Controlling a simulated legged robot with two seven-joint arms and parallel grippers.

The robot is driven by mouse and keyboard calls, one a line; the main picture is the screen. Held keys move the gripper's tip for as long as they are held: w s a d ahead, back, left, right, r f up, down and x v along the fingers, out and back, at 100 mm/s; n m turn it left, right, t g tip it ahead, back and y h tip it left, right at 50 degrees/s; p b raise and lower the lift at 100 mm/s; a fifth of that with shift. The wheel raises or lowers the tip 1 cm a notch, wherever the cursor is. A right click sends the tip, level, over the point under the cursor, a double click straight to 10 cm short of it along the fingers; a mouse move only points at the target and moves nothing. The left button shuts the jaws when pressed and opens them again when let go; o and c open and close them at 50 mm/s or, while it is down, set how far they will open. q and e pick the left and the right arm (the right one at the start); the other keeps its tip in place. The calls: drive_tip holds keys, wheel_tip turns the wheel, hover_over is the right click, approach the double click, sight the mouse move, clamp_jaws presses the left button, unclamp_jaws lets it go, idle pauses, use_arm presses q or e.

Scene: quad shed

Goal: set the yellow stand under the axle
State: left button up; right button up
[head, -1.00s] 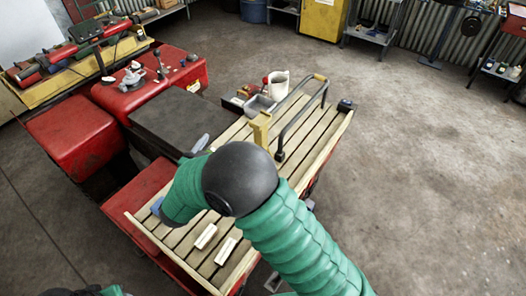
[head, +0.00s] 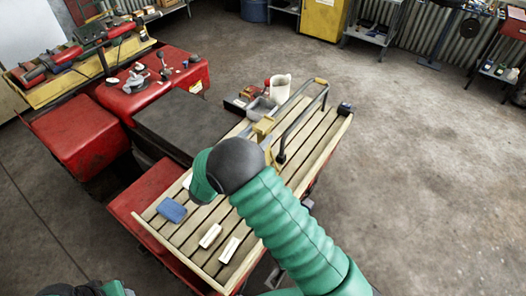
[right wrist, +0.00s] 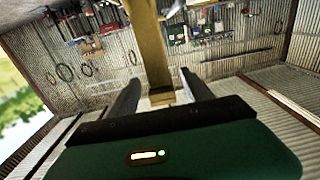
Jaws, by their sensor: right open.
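The yellow stand (head: 264,127) is on the slatted wooden deck, beside a grey bent-tube handle; its lower part is hidden by my right arm. In the right wrist view, a yellow upright (right wrist: 151,45) rises between the two dark fingers of my right gripper (right wrist: 163,92). The fingers are open, one on each side of it; I cannot tell whether they touch it. In the head view my right gripper is mostly hidden behind its dark, rounded arm joint. I cannot clearly make out the axle. My left gripper is not in view.
On the deck lie a blue pad (head: 171,210) and two pale blocks (head: 210,236) (head: 229,250). The grey tube handle (head: 304,122) stands close right of the stand. A white jug (head: 280,87) is behind. The red quad (head: 80,145) is left; open floor is right.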

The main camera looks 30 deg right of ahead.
sight(264, 129)
drive_tip(key=x, duration=0.1)
drive_tip(key=p+x, duration=0.1)
drive_tip(key=shift+w+d+r, duration=0.2)
drive_tip(key=shift+r, duration=0.05)
drive_tip(key=shift+w+d+f, duration=0.15)
drive_tip(key=shift+d+f, duration=0.15)
drive_tip(key=shift+d, duration=0.45)
drive_tip(key=shift+c, duration=0.5)
drive_tip(key=shift+d, duration=0.15)
drive_tip(key=c, duration=0.5)
drive_tip(key=shift+a, duration=0.35)
clamp_jaws()
drive_tip(key=shift+a+r, duration=0.1)
drive_tip(key=shift+a, duration=0.05)
drive_tip(key=shift+d, duration=0.3)
drive_tip(key=shift+a, duration=0.1)
